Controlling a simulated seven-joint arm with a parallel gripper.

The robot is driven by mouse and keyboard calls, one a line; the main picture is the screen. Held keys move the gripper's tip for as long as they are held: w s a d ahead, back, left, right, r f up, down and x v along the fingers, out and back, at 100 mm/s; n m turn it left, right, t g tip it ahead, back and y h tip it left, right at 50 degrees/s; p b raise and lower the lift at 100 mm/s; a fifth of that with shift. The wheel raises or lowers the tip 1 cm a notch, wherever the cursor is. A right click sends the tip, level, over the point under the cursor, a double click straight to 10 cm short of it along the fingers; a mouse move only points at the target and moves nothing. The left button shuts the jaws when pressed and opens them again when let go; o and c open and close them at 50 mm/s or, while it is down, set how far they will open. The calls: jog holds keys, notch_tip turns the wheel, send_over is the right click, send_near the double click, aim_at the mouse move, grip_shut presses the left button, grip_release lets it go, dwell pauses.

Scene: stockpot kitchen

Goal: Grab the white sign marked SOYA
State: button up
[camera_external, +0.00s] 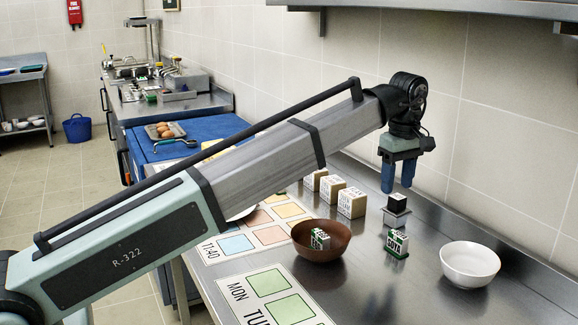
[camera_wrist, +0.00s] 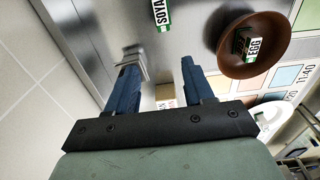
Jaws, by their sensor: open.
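The white sign marked SOYA (camera_external: 397,244), with green bands, stands on the steel counter between the brown bowl and the white bowl. In the wrist view the SOYA sign (camera_wrist: 161,13) is at the top edge, partly cut off, beyond the fingertips. My gripper (camera_external: 398,187) hangs above the counter, fingers pointing down, open and empty. It is above and behind the sign, apart from it. In the wrist view my gripper (camera_wrist: 159,68) shows two spread blue fingers with nothing between them.
A brown bowl (camera_external: 321,254) holds a sign marked EGG (camera_wrist: 254,48). A white bowl (camera_external: 470,266) is at right. Several labelled wooden blocks (camera_external: 351,203) stand near the wall.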

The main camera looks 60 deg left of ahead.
aim_at(399, 234)
jog(key=f, duration=0.2)
jog(key=d+f, duration=0.1)
jog(key=f, duration=0.2)
jog(key=d+f, duration=0.1)
jog(key=f, duration=0.2)
jog(key=shift+s+d+f, duration=0.2)
jog(key=shift+s+d, duration=0.05)
jog(key=shift+s, duration=0.05)
jog(key=shift+s+d+f, duration=0.1)
jog(key=shift+d+f, duration=0.15)
jog(key=shift+f, duration=1.05)
jog(key=shift+d+f, duration=0.2)
jog(key=shift+f, duration=1.1)
grip_shut()
jog(key=shift+r, duration=0.1)
